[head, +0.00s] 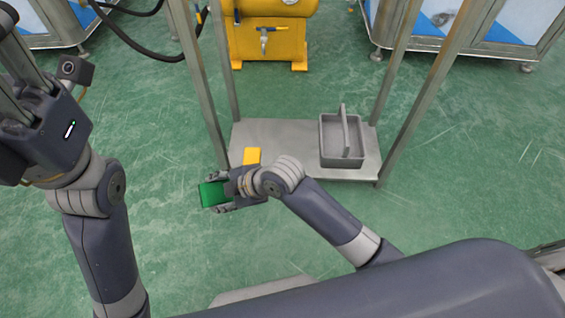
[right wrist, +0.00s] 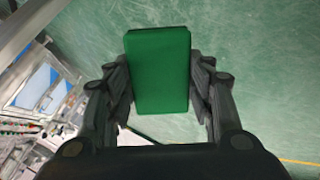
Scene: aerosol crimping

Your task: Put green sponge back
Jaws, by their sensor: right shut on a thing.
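The green sponge (head: 213,194) is held in my right gripper (head: 219,192), just off the front left corner of the low grey shelf in the head view. In the right wrist view the sponge (right wrist: 159,70) sits between both fingers (right wrist: 160,90), which press on its long sides. Green floor shows beyond it. In the head view my left arm stands at the left; the left gripper's fingertips are outside the picture, and only its body (head: 45,130) shows.
A yellow block (head: 252,156) lies on the low grey shelf (head: 285,135) beside my right wrist. A grey caddy with a handle (head: 341,150) stands on the shelf's right side. Metal posts (head: 199,85) rise at its corners. A yellow machine (head: 268,40) stands behind.

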